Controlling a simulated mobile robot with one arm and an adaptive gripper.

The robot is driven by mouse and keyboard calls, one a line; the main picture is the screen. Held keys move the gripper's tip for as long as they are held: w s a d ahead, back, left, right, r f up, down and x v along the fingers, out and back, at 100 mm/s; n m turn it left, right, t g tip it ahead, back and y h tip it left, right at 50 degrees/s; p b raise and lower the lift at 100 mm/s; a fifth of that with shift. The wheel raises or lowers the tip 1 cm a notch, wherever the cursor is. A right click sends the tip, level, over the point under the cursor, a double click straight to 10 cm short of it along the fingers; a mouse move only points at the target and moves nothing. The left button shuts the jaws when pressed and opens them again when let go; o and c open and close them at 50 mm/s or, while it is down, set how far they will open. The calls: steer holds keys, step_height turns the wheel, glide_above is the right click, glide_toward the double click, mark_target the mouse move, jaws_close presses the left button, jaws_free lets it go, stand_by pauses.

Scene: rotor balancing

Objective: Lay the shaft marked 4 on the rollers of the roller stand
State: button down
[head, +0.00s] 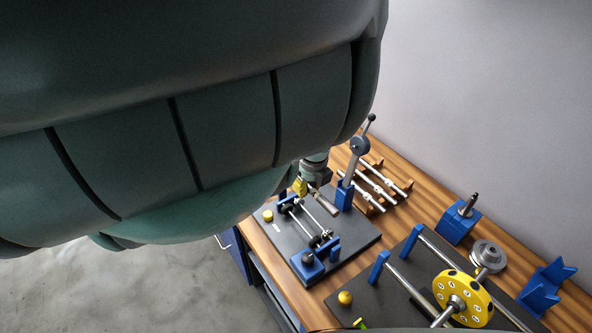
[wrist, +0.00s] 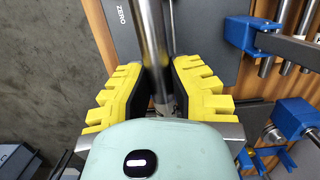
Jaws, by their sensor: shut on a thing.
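My gripper (wrist: 159,88) has its yellow-padded fingers shut on a bare metal shaft (wrist: 152,35) that runs away from the jaws to the top of the wrist view. No number can be read on it. In the head view my gripper (head: 301,187) is small, just above the far left of the roller stand, partly hidden by my arm. The roller stand has a dark base plate (head: 357,240) with small dark rollers (head: 317,241) and blue end blocks (head: 307,264). The shaft's contact with the rollers cannot be judged.
A lever post (head: 358,148) rises beside the stand. Several shafts lie on a wooden rack (head: 403,194) behind it. A second plate with rails carries a yellow disc (head: 474,312). Blue blocks (head: 458,222) and a metal hub (head: 487,255) stand at the right.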

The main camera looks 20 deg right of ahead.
step_height(320, 180, down, 10)
steer(key=b, duration=0.9)
steer(key=shift+f+b, duration=0.65)
steer(key=shift+f, duration=0.1)
steer(key=shift+f+b, duration=0.75)
steer(key=shift+b, duration=0.25)
stand_by(0.6)
steer(key=c, duration=0.9)
jaws_free()
steer(key=shift+c, duration=0.2)
steer(key=shift+r, duration=0.15)
steer(key=shift+c, duration=0.3)
step_height(320, 180, up, 9)
steer(key=p, duration=0.8)
